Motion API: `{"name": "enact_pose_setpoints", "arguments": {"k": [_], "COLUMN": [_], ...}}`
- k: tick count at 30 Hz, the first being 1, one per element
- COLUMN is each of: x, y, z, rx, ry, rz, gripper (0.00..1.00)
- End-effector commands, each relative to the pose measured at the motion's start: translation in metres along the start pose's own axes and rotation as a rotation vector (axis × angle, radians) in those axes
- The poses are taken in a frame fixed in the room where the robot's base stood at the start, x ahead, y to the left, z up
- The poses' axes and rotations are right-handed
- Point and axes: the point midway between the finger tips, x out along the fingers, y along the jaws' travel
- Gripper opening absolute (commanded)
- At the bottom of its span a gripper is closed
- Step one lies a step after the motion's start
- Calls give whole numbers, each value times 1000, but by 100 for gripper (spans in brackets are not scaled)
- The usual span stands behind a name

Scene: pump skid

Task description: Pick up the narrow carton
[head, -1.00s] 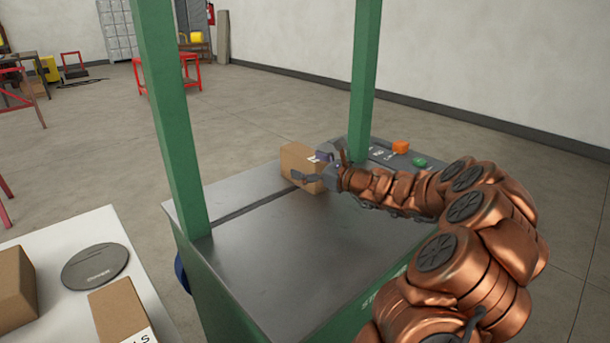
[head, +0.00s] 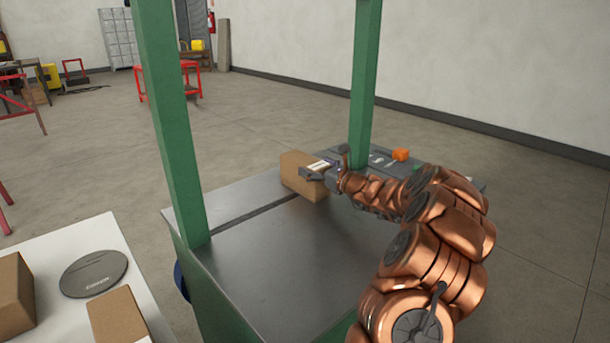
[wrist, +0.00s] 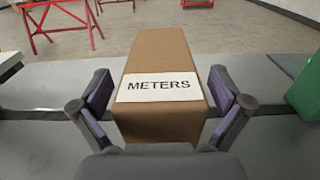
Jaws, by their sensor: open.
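A narrow brown carton (head: 299,174) stands on the metal top of the green-framed machine, near its far edge. In the wrist view the carton (wrist: 158,62) carries a white label reading METERS (wrist: 159,87). My gripper (wrist: 162,92) is open, with one finger on each side of the carton's near end. A small gap shows between the carton and each finger. In the head view my gripper (head: 322,170) is at the carton's right side and hides part of it.
Green posts (head: 172,120) rise from the machine's metal top (head: 265,255). A control panel with an orange button (head: 400,155) lies right of the carton. At lower left, a white table (head: 75,318) holds two other cartons (head: 118,318) and a dark round disc (head: 94,272).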

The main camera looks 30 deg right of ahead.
Motion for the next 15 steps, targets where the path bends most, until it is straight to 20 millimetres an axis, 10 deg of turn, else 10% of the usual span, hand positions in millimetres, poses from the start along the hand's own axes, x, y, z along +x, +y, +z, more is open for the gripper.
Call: {"name": "enact_pose_setpoints", "arguments": {"k": [10, 15], "x": [7, 7], "y": [0, 0], "z": [1, 1], "rx": [-1, -1], "ry": [-3, -3], "rz": [0, 1], "gripper": [100, 82]}}
